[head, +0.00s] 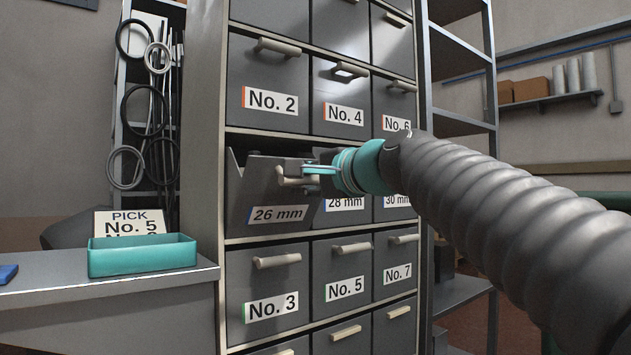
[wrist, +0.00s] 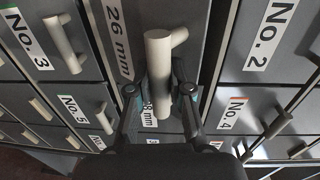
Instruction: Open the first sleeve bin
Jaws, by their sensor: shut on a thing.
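The grey bin labelled 26 mm (head: 240,192) is in the cabinet's middle row, at the left end. It stands out from its neighbours, with its top tilted outward and a dark gap above it. Its pale bar handle (wrist: 158,70) fills the middle of the wrist view. My gripper (head: 310,170) is at the front of this bin, with its fingers (wrist: 160,98) on both sides of the handle, shut on it. The 28 mm bin (head: 345,216) and 30 mm bin (head: 397,214) sit flush to the right, partly hidden by my gripper and arm.
Bins No. 2 (head: 268,75) and No. 4 (head: 341,90) are above, No. 3 (head: 265,290) and No. 5 (head: 343,268) below, all shut. A teal tray (head: 143,262) and a PICK No. 5 card (head: 130,222) stand on the left counter. Metal shelving (head: 460,150) stands at the right.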

